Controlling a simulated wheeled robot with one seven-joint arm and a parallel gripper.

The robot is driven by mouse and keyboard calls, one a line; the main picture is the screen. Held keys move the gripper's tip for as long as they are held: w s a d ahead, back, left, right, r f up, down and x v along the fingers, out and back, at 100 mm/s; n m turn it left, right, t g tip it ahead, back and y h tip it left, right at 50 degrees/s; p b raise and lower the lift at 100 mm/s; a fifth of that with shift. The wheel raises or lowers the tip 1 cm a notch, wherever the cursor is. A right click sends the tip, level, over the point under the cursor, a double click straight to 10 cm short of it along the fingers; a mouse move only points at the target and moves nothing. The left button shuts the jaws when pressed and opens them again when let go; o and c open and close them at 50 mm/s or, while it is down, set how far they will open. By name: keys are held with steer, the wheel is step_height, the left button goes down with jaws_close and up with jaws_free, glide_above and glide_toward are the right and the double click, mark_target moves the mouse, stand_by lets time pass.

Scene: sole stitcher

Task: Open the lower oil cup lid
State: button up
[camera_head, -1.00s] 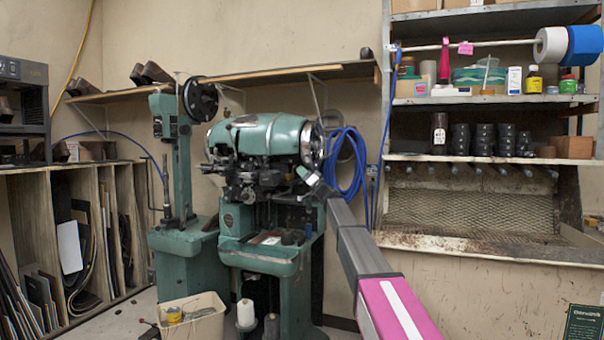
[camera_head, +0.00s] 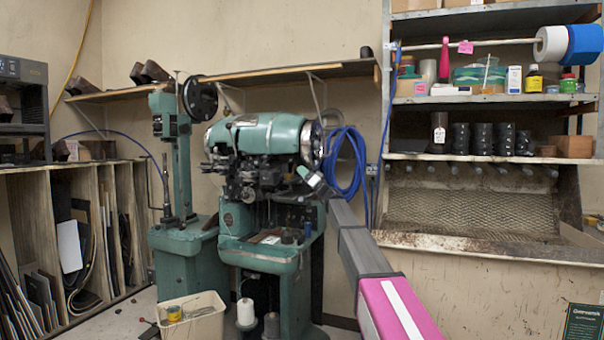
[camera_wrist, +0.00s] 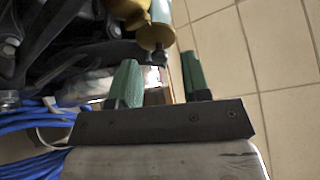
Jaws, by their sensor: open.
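The green sole stitcher (camera_head: 262,136) stands in the middle of the head view. My gripper (camera_head: 305,173) is at its right side, just below the round end of the machine's head. In the wrist view my gripper (camera_wrist: 160,58) is open, with two green fingers spread apart and nothing between them. A yellow-brass cup-like part (camera_wrist: 156,35) is just beyond the fingertips, and another brass part (camera_wrist: 128,8) is at the top edge. They look like oil cups. I cannot make out either lid or tell which cup is the lower one.
Dark machine parts and blue cable (camera_wrist: 35,120) lie close on the left of the wrist view. Tiled floor (camera_wrist: 285,60) is clear on the right. A wall shelf (camera_head: 290,72) runs behind the machine. A beige bin (camera_head: 205,322) stands in front of it.

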steer(key=v, duration=0.9)
steer(key=shift+d+f, duration=0.2)
steer(key=shift+s, duration=0.15)
steer(key=s+f+m+g+h, duration=0.1)
steer(key=s+f+g+h, duration=0.2)
steer(key=s+f, duration=0.65)
steer(key=s+f+m+g+h, duration=0.15)
steer(key=s+f+h, duration=0.3)
steer(key=f, duration=1.05)
steer(key=s+f+g+h, duration=0.3)
steer(key=s+f, duration=0.4)
steer(key=f, duration=0.5)
steer(key=s+d+f+m+g+h, duration=0.2)
steer(key=s+d+f+h, duration=0.3)
steer(key=s, duration=0.8)
steer(key=s+d+f+m+g+h, duration=0.2)
steer(key=s+d+f+h, duration=0.4)
steer(key=s+d+f, duration=0.3)
steer(key=s+f+g, duration=0.1)
steer(key=s+f, duration=0.3)
steer(key=shift+d+f, duration=0.15)
steer(key=shift+f, duration=0.1)
